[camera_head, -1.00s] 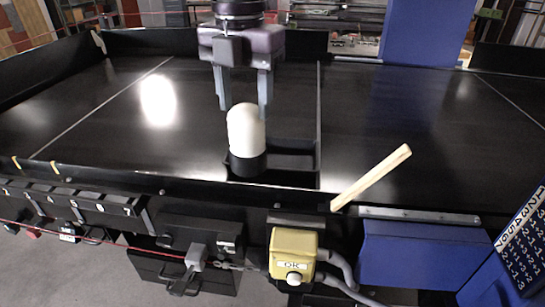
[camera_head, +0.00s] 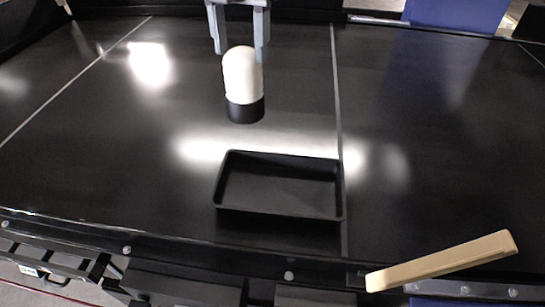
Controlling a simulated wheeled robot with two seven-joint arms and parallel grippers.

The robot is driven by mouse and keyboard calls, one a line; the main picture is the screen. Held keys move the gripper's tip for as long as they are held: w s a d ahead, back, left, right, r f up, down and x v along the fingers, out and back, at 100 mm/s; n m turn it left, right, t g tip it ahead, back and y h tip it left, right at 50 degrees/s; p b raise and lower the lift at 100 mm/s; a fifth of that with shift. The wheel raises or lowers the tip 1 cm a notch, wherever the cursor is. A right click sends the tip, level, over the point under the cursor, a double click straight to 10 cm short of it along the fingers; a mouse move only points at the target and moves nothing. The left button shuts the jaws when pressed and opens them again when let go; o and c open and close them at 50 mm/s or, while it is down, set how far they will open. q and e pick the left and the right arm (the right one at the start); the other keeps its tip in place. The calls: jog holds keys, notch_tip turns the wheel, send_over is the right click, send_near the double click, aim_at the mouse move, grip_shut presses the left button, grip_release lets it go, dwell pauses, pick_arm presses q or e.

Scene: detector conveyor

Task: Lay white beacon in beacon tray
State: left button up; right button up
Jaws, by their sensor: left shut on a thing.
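The white beacon (camera_head: 242,75) has a rounded white dome and a black base. It hangs upright below my left gripper (camera_head: 241,52), whose two grey fingers are shut on its top. The beacon shows above the beacon tray in the picture, clear of its outline. The beacon tray (camera_head: 280,212) is a shallow black rectangular tray lying on the dark belt surface, and its inside is empty. My right gripper is not in view.
A pale wooden bar (camera_head: 440,262) lies slanted over the front edge at the lower right. The dark glossy conveyor surface (camera_head: 110,150) is clear left of the tray. A blue column (camera_head: 455,14) stands at the back right.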

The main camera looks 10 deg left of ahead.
aim_at(246, 120)
pick_arm(q)
jog(key=s+f, duration=0.1)
jog(key=f, duration=0.1)
jog(key=s+d+f, duration=0.1)
jog(key=s, duration=0.1)
jog(key=shift+f, duration=0.4)
jog(key=f, duration=0.9)
jog(key=shift+w+a+b, duration=0.3)
jog(key=shift+w, duration=0.1)
notch_tip(246, 120, down, 2)
jog(key=shift+d+f, duration=0.1)
jog(key=shift+f, duration=0.15)
notch_tip(246, 120, down, 4)
jog(key=shift+s+r, duration=0.1)
jog(key=o, duration=0.8)
jog(key=shift+p, duration=0.3)
jog(key=o, duration=0.3)
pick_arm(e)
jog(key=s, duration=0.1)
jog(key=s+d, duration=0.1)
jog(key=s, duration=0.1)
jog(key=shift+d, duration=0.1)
